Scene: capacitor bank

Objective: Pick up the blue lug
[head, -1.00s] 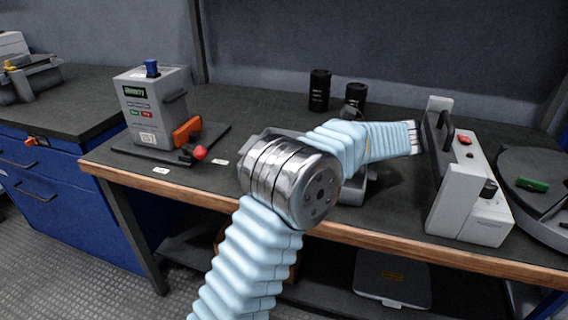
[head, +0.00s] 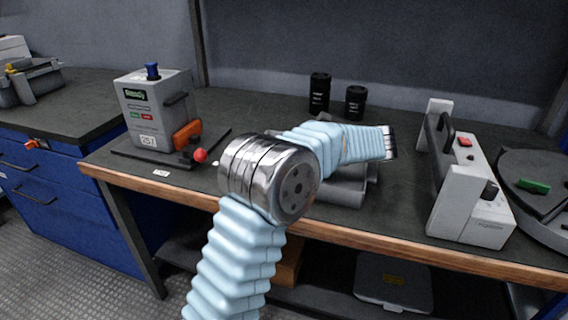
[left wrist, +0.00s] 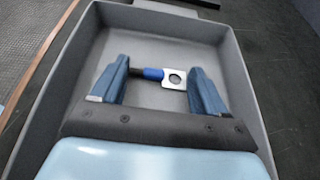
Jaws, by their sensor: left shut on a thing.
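The blue lug (left wrist: 153,73) shows in the left wrist view, with a blue sleeve, a dark end at left and a flat metal ring at right. My left gripper (left wrist: 160,68) is shut on it, with the lug lying crosswise between its two blue fingers. They are over the inside of a grey tray (left wrist: 242,75). Whether the lug touches the tray floor I cannot tell. In the head view the tray (head: 345,192) is mostly behind my left arm, and the gripper and lug are hidden there. My right gripper is not in view.
A grey tester with a blue knob (head: 158,108) stands left on the bench. Two black cylinders (head: 319,92) stand behind the arm. A white and grey device (head: 470,205) with a handle is at right, beside a round grey unit (head: 515,165). Bare bench lies between.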

